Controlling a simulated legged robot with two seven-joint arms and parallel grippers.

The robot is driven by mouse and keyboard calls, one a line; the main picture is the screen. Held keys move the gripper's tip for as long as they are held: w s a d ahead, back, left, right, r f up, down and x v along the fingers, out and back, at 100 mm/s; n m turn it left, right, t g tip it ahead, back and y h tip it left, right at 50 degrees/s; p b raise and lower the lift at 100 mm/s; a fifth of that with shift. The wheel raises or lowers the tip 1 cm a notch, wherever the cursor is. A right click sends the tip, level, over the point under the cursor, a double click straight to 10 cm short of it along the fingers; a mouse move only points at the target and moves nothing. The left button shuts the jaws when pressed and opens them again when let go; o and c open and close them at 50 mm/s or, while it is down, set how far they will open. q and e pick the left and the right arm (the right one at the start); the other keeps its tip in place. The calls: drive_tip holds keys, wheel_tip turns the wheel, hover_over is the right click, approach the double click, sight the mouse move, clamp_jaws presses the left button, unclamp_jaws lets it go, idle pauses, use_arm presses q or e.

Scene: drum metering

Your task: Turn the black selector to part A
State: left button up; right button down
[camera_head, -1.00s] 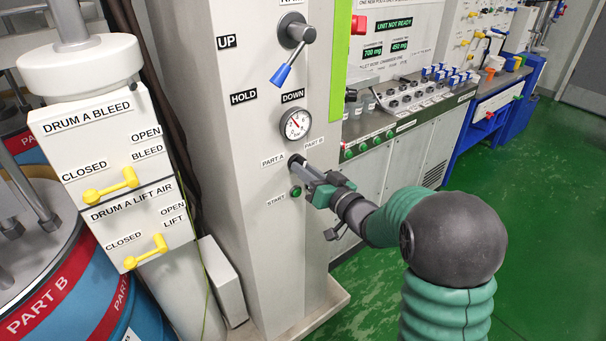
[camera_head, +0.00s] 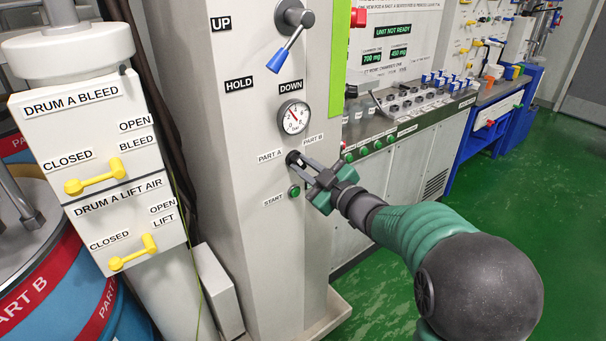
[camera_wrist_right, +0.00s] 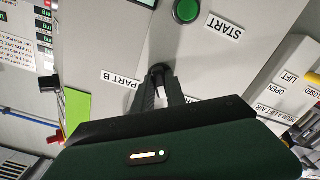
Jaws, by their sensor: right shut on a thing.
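The black selector (camera_head: 292,158) is on the front of the pale column, between the PART A label (camera_head: 271,155) and the PART B label (camera_head: 313,139). My right gripper (camera_head: 301,160) reaches it from the right, its fingers shut on the selector. In the right wrist view the selector's dark rounded end (camera_wrist_right: 160,69) shows between the fingertips (camera_wrist_right: 161,78). The fingers hide most of it, so I cannot tell which label it points to. My left gripper is not in view.
The green START button (camera_head: 294,191) is just below the selector, close to my gripper. A pressure gauge (camera_head: 294,117) and a blue-handled lever (camera_head: 284,46) are above. Yellow-handled drum valve boxes (camera_head: 85,130) stand at left. Green floor is open at right.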

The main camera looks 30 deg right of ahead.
drive_tip(key=shift+f+n+b, duration=0.1)
drive_tip(key=shift+n+b, duration=0.6)
drive_tip(key=shift+n, duration=0.5)
drive_tip(key=c, duration=1.4)
unclamp_jaws()
drive_tip(key=shift+s, duration=0.1)
drive_tip(key=shift+o, duration=0.2)
drive_tip(key=s+d+p, duration=0.1)
drive_tip(key=s, duration=1.5)
drive_tip(key=shift+s+d+p, duration=0.15)
drive_tip(key=shift+s+p, duration=0.2)
drive_tip(key=shift+s, duration=0.05)
